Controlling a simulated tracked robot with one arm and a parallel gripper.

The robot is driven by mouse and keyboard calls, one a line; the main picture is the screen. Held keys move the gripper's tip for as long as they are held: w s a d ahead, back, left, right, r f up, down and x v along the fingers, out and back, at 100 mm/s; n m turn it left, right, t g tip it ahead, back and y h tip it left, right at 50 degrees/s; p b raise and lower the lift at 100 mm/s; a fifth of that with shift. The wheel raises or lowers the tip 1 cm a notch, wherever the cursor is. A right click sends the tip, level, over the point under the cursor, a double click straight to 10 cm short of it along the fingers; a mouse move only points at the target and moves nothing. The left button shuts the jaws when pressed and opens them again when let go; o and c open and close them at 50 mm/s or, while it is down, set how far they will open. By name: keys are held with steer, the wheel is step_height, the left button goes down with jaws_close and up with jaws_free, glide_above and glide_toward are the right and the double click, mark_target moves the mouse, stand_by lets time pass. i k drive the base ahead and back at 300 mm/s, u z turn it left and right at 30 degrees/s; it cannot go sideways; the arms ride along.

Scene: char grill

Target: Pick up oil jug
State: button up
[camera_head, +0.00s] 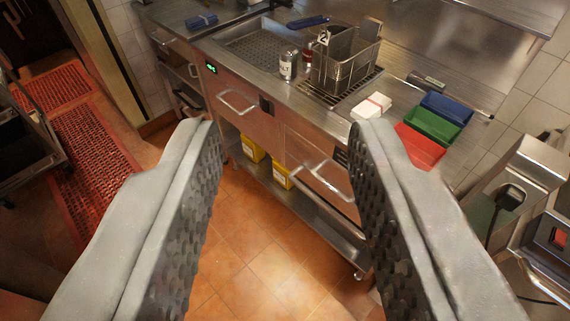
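Two yellow containers, which look like oil jugs, stand on the lower shelf under the counter. One is at the left (252,150), and the other is a little nearer and to the right (282,177). Only their lower parts show; the counter's drawers hide their tops. My gripper (286,126) is open and empty, with its two grey, ridged fingers wide apart at the left and right of the picture. The yellow containers appear between the fingers, well beyond the fingertips, and nothing touches them.
The steel counter (262,93) carries a fryer basket (345,62), a salt can (288,66) and red, green (433,124) and blue trays. Drawer handles (236,102) stick out above the shelf (315,209). The tiled floor (245,255) in front is clear. A red mat (85,140) lies left.

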mark_target(280, 173)
steer(key=u, duration=0.95)
steer(key=i, duration=2.55)
steer(key=z, duration=2.35)
